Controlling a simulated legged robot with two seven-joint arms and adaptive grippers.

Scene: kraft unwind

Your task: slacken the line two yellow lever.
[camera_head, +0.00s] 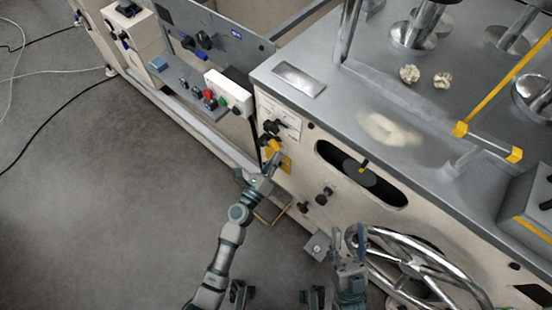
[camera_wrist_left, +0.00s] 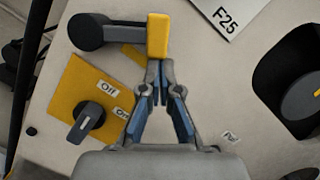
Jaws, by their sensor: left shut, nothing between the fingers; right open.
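The yellow lever is a black round hub and arm with a yellow end block (camera_wrist_left: 158,36), seen at the top of the left wrist view. In the head view its yellow end (camera_head: 273,145) shows on the cream machine front. My left gripper (camera_wrist_left: 158,68) is shut and empty, its fingertips just below the yellow block; I cannot tell whether they touch it. In the head view the left gripper (camera_head: 273,160) is right at the lever, partly covering the yellow plate. My right gripper (camera_head: 348,238) is open and empty beside the handwheel.
A yellow plate (camera_wrist_left: 62,97) with a black Off/On switch (camera_wrist_left: 88,118) sits below the lever. A chrome handwheel (camera_head: 425,262) stands at lower right. Open floor (camera_head: 120,210) lies at left.

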